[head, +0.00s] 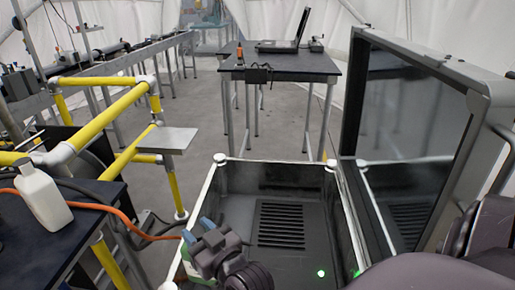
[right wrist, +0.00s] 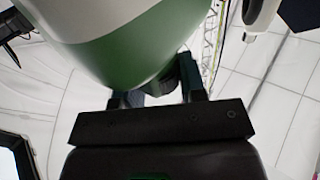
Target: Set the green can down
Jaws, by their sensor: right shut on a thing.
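The green can (right wrist: 125,62), green with a white band, fills the upper left of the right wrist view. It is very close to the camera, and its far end is cut off. My right gripper (right wrist: 155,90) is shut on it, with dark fingers at the can's lower edge. In the head view my right gripper (head: 197,231) shows its blue fingertips over the left wall of an open dark bin (head: 215,190). My left gripper is not in view.
The bin's lid (head: 410,130) stands raised at the right. A white bottle (head: 43,196) stands on a dark table at the left, near yellow railings (head: 105,118). A small grey shelf (head: 167,139) sticks out there. A table (head: 283,63) with a laptop (head: 285,40) stands behind.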

